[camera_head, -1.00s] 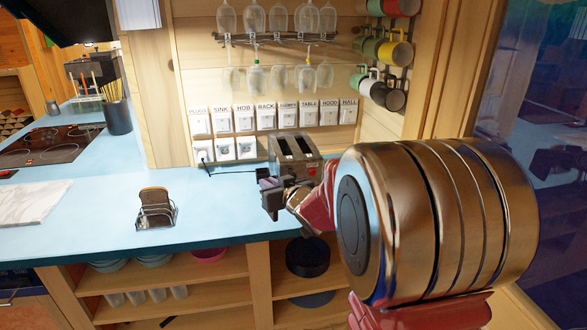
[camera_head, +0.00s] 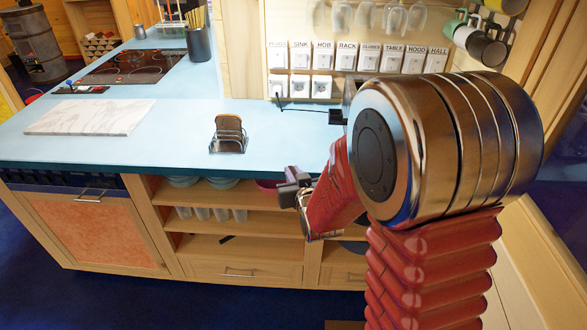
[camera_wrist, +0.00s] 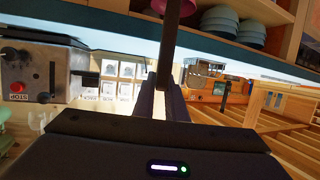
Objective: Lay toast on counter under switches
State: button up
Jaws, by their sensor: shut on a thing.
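My gripper (camera_head: 290,188) is in front of the counter's front edge, left of my arm's big metal joint. In the wrist view its fingers (camera_wrist: 163,88) are shut on a thin dark slab, seen edge-on, which looks like a slice of toast (camera_wrist: 174,38). In the head view I cannot make this slice out clearly. The blue counter (camera_head: 180,118) runs along the wall. The labelled switches (camera_head: 345,58) are in a row on the wall above it. A toast rack (camera_head: 228,146) on the counter holds brown toast (camera_head: 228,123).
The toaster (camera_wrist: 42,75) shows in the wrist view; my arm mostly hides it in the head view. A marble board (camera_head: 90,117) and a hob (camera_head: 135,67) are further left. Open shelves (camera_head: 240,245) are under the counter.

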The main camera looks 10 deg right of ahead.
aim_at(284, 150)
jog(key=k, duration=0.5)
jog(key=u, duration=0.6)
jog(key=i, duration=0.9)
jog(key=u, duration=0.05)
